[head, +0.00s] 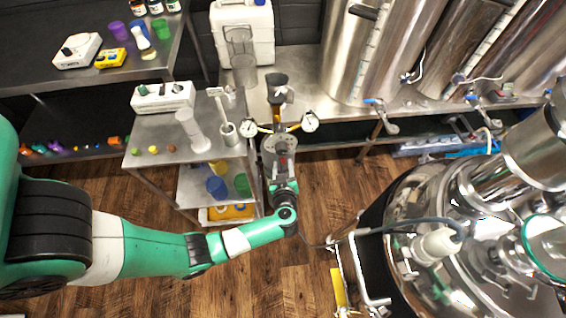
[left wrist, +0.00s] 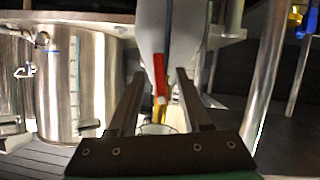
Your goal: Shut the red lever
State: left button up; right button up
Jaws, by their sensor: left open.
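In the left wrist view the red lever (left wrist: 158,74) stands nearly upright in the picture, below a pale rounded vessel (left wrist: 158,28). A brass-yellow piece shows just under its lower end. My left gripper (left wrist: 159,86) is open, with one finger on each side of the lever and visible room between. I cannot tell whether a finger touches it. In the head view my left gripper (head: 283,172) reaches up the picture toward the grey canister (head: 279,146) with two gauges, and the lever is not clear there. My right gripper is not in view.
A steel cart (head: 170,132) with bottles and a cylinder stands left of the canister. Steel tanks (head: 350,60) line the bench behind. A large shiny kettle (head: 410,205) fills the right. Bare wooden floor (head: 320,195) lies between.

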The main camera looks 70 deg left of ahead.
aim_at(283, 161)
pick_arm(q)
jog(key=b+x, duration=0.1)
jog(key=x, duration=0.2)
jog(key=shift+w+a+f, duration=0.1)
jog(key=shift+w+a, duration=0.05)
jog(key=shift+a, duration=0.15)
grip_shut()
